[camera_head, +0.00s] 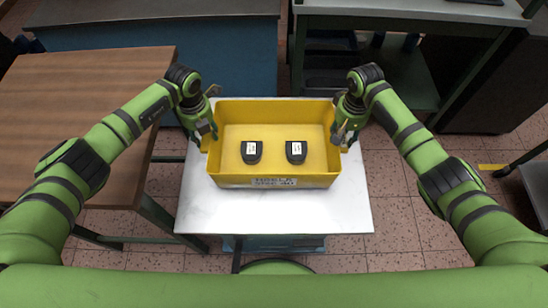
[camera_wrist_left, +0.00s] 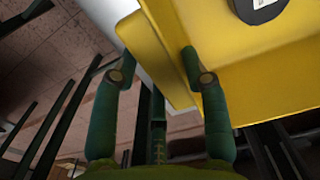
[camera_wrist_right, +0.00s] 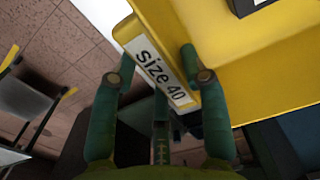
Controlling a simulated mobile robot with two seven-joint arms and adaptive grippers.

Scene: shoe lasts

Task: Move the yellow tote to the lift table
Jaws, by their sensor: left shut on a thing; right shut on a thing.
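The yellow tote (camera_head: 232,179) is at the middle of the head view, over a white-topped table (camera_head: 280,217); I cannot tell whether it touches the top. Two black shoe lasts with white labels, one left (camera_head: 251,152) and one right (camera_head: 296,152), lie inside it. My left gripper (camera_head: 208,138) is shut on the tote's left wall, and its fingers straddle the yellow rim in the left wrist view (camera_wrist_left: 158,62). My right gripper (camera_head: 342,136) is shut on the right wall. In the right wrist view a "size 40" label (camera_wrist_right: 160,70) shows between the fingers.
A brown wooden table (camera_head: 85,95) stands at the left. A blue-sided bench (camera_head: 230,68) is behind at the left, and a green-framed bench (camera_head: 405,70) with a lower shelf is behind at the right. Tiled floor (camera_head: 405,215) is open to the right of the white top.

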